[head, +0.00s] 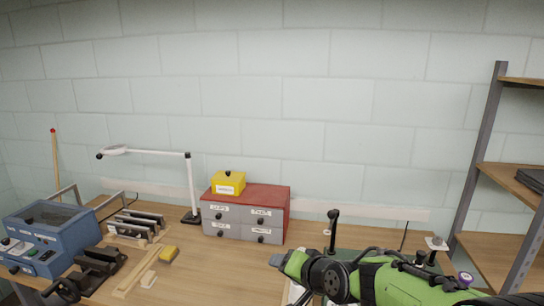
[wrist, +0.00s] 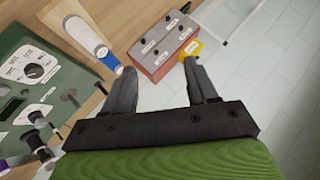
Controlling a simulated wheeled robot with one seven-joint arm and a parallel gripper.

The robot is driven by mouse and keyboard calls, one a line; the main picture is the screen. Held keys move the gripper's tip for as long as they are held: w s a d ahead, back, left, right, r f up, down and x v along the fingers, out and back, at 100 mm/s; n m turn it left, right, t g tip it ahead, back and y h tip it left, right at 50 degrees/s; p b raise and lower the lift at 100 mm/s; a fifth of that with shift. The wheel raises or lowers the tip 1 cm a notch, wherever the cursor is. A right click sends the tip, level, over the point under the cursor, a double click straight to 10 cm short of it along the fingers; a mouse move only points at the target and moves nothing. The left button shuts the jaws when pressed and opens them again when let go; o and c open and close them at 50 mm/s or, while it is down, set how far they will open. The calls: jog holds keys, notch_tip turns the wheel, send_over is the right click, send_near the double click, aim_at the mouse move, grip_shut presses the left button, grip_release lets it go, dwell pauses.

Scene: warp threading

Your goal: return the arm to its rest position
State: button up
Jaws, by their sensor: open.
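My green arm (head: 400,285) reaches in from the lower right of the head view, low over the right part of the bench. My gripper (head: 278,260) points left, in front of the red and grey drawer cabinet. In the wrist view my gripper (wrist: 160,68) shows two dark fingers spread apart with nothing between them. The fingers appear clear of the cabinet (wrist: 165,45), which lies beyond them. The arm hides part of the bench's right side in the head view.
A green instrument box (wrist: 35,85) with knobs is left of the fingers, near a white and blue item (wrist: 82,32). The wooden bench (head: 215,265) carries a drawer cabinet (head: 245,215), a lamp (head: 192,190) and a blue machine (head: 50,240). Shelves (head: 490,170) stand right.

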jog(key=s+d+n+g+h, duration=0.1)
jog(key=s+d, duration=0.3)
jog(key=s, duration=0.6)
jog(key=s+d+n+g+h, duration=0.1)
jog(key=s+d+h, duration=0.1)
jog(key=s, duration=0.7)
jog(key=s+d+n+g+h, duration=0.2)
jog(key=s+d, duration=0.3)
jog(key=s, duration=0.5)
jog(key=shift+s+d+r+h, duration=0.3)
jog(key=shift+s+r, duration=0.05)
jog(key=shift+r, duration=0.1)
dwell(0.3)
